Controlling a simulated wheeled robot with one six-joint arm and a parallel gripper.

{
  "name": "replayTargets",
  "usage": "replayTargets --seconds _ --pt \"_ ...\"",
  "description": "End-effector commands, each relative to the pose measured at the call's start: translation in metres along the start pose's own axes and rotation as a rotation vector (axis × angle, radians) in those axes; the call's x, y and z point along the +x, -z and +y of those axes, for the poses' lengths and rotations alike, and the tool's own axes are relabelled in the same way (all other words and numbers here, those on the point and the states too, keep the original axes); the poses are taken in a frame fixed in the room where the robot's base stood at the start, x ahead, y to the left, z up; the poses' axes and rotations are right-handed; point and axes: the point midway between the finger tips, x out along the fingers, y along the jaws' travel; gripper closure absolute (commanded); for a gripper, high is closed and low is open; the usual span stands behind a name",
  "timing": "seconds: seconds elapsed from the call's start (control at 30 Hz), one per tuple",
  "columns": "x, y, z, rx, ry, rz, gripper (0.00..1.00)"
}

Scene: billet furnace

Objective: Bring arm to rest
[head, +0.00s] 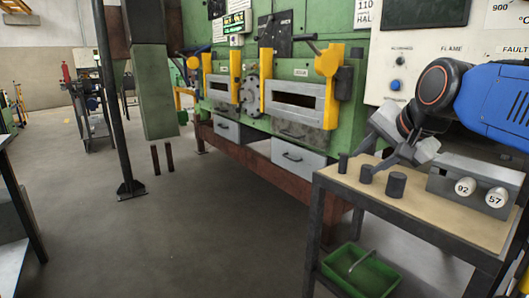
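My arm enters from the right with a blue link and a black joint. My gripper (402,158) is grey and hangs over the back of the workbench (440,214), pointing down and to the left. Its fingers are small and seen at an angle, so I cannot tell whether they are open or shut. I see nothing clearly held. Three dark cylinders, a small one (343,164), a middle one (366,174) and a larger one (397,184), stand near the bench's left and front edge, in front of and below the gripper.
A grey block (460,188) on the bench holds white-ended pieces marked 92 (465,187) and 57 (496,197). A green crate (360,272) sits below. The green furnace (265,95) stands behind, with a control panel (395,60) right. A dark post (109,100) stands left; the middle floor is clear.

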Motion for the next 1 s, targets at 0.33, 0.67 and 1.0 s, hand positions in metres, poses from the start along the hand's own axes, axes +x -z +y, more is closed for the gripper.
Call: replayTargets --seconds 0.33,0.67,1.0 --pt "0.022 -0.125 0.173 -0.508 -0.202 -0.165 0.63" --pt "0.03 -0.187 0.259 -0.765 -0.272 -0.288 0.63" --pt "0.031 -0.189 0.262 -0.774 -0.274 -0.292 0.63"
